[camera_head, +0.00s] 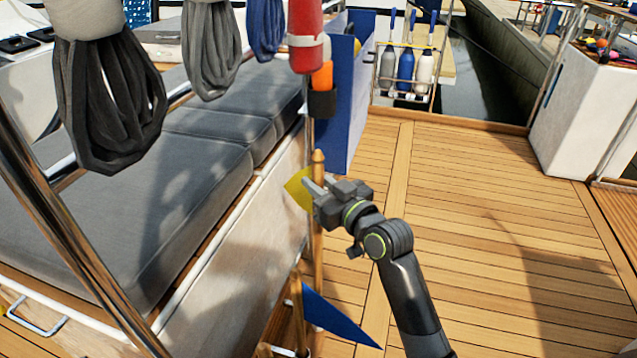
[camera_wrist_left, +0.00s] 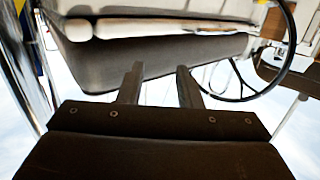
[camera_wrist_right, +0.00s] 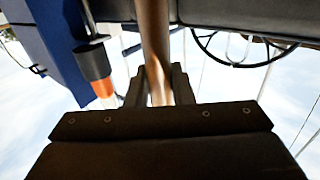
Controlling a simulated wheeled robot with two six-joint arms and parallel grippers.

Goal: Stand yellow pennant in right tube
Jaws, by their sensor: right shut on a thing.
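The yellow pennant (camera_head: 296,190) is on a wooden staff (camera_head: 318,235) with a pointed top, upright beside the bench. My right gripper (camera_head: 316,190) is shut on this staff near the pennant. The right wrist view shows the staff (camera_wrist_right: 153,40) between the fingers (camera_wrist_right: 158,88). A blue pennant (camera_head: 336,318) on its own wooden staff (camera_head: 297,305) stands lower, close to the yellow one's staff. The tubes are not clearly visible at the bottom edge, and the lower end of the yellow staff is hard to make out. My left gripper (camera_wrist_left: 157,85) is open and empty.
The grey cushioned bench (camera_head: 180,190) lies left. A blue panel (camera_head: 345,110), a red cylinder (camera_head: 306,35) and an orange-and-black item (camera_head: 322,92) are behind the gripper. Coiled ropes (camera_head: 105,95) hang upper left, by a steel rail (camera_head: 60,220). The teak deck (camera_head: 490,210) is clear right.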

